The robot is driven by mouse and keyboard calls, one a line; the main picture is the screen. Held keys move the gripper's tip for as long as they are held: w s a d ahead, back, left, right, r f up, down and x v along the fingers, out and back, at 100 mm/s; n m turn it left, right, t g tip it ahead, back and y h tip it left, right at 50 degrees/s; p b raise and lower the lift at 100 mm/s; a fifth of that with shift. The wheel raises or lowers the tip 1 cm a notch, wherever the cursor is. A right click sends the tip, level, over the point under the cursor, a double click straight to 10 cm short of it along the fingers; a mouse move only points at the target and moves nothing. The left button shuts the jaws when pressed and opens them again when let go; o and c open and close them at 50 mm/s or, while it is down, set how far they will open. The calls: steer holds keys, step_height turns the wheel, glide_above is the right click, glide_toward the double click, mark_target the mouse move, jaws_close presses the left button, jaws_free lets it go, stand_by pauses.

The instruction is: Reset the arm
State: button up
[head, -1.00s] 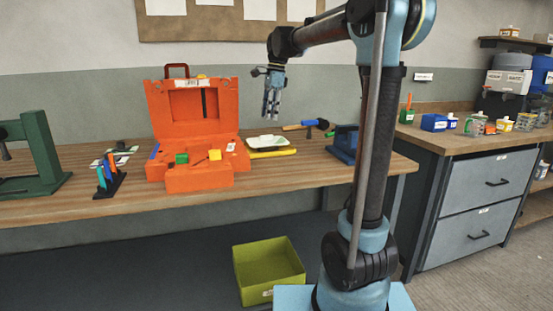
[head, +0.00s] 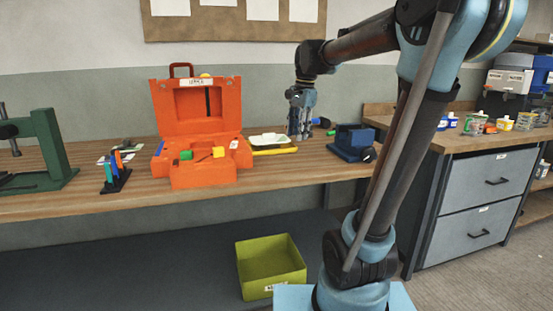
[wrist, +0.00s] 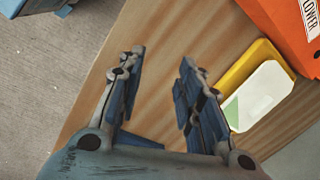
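My gripper (head: 299,132) hangs pointing down above the wooden workbench, to the right of the orange toolbox, in the head view. In the wrist view my gripper (wrist: 162,68) has its two fingers apart with nothing between them, and bare bench top and its edge show beneath. My arm reaches from its base at the lower right up and over to the left.
An open orange toolbox (head: 206,172) stands on the workbench (head: 60,207). A yellow-rimmed white tray (wrist: 262,96) lies close to the gripper. A blue vise (head: 353,139) stands at the bench's right end. A green bin (head: 272,283) is on the floor.

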steer(key=s+d+f+n, duration=0.5)
steer(key=s+d+f, duration=0.1)
steer(key=s+f, duration=0.5)
steer(key=s+d+f+n+t+h, duration=0.1)
steer(key=s+d+f+n, duration=0.4)
steer(key=s+f, duration=0.7)
steer(key=shift+s+d+f+n+t, duration=0.15)
steer(key=shift+d+f+n+t, duration=0.2)
steer(key=shift+f, duration=0.15)
